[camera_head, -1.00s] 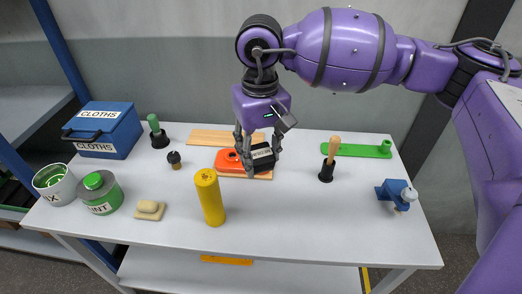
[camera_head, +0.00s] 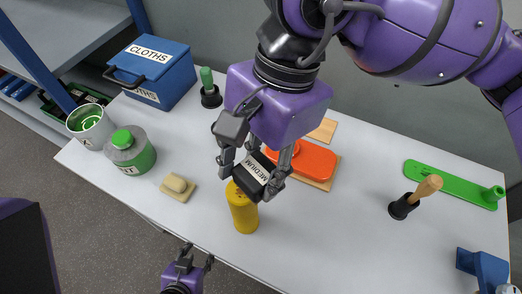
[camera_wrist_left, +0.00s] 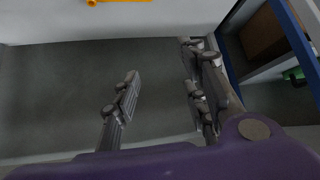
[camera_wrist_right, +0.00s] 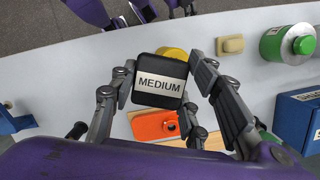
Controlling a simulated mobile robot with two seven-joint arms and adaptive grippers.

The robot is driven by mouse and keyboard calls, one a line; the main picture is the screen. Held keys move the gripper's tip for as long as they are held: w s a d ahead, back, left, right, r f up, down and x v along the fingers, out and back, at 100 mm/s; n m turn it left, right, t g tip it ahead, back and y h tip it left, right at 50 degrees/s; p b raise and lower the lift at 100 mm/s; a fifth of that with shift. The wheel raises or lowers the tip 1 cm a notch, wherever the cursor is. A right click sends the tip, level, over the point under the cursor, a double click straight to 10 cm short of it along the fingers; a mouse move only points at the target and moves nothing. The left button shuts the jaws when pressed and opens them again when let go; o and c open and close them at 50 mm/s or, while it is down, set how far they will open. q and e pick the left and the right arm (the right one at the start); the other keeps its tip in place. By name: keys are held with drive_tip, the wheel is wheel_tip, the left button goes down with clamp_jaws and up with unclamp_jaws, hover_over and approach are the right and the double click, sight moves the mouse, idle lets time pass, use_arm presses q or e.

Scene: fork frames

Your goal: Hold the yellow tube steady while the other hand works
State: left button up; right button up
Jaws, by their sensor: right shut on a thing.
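The yellow tube (camera_head: 243,215) stands upright near the table's front edge; in the right wrist view only part of it (camera_wrist_right: 174,53) shows behind the block. My right gripper (camera_head: 251,178) is shut on a black block (camera_head: 256,168) labelled MEDIUM, which also fills the middle of the right wrist view (camera_wrist_right: 161,96). The block is at the tube's top and hides part of it; I cannot tell whether they touch. My left gripper (camera_head: 198,257) is open and empty, in front of the table edge and apart from the tube. Its fingers are spread in the left wrist view (camera_wrist_left: 162,82).
A sanding block (camera_head: 178,185) on a pad, a green-and-grey jar (camera_head: 130,151), an open can (camera_head: 90,127) and a blue CLOTHS box (camera_head: 160,75) are on the left. An orange piece (camera_head: 308,160) on a board lies behind. A wooden-handled tool (camera_head: 415,196) stands right.

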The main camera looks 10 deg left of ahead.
drive_tip(key=shift+s+a, duration=0.15)
drive_tip(key=shift+s, duration=0.1)
drive_tip(key=shift+a, duration=0.25)
drive_tip(key=shift+w+a, duration=0.2)
drive_tip(key=shift+a, duration=0.1)
drive_tip(key=a, duration=0.1)
drive_tip(key=w+a, duration=0.1)
drive_tip(key=shift+w+a+f, duration=0.25)
drive_tip(key=shift+a+f, duration=0.05)
drive_tip(key=shift+a, duration=0.1)
drive_tip(key=d, duration=0.2)
drive_tip(key=s+d, duration=0.1)
drive_tip(key=shift+s+d+r, duration=0.1)
drive_tip(key=shift+r, duration=0.2)
drive_tip(key=shift+s+d, duration=0.2)
drive_tip(key=shift+d, duration=0.2)
use_arm(q)
drive_tip(key=shift+s+a+f, duration=0.25)
drive_tip(key=shift+s+a, duration=0.05)
drive_tip(key=shift+s, duration=0.4)
use_arm(e)
drive_tip(key=shift+d, duration=0.1)
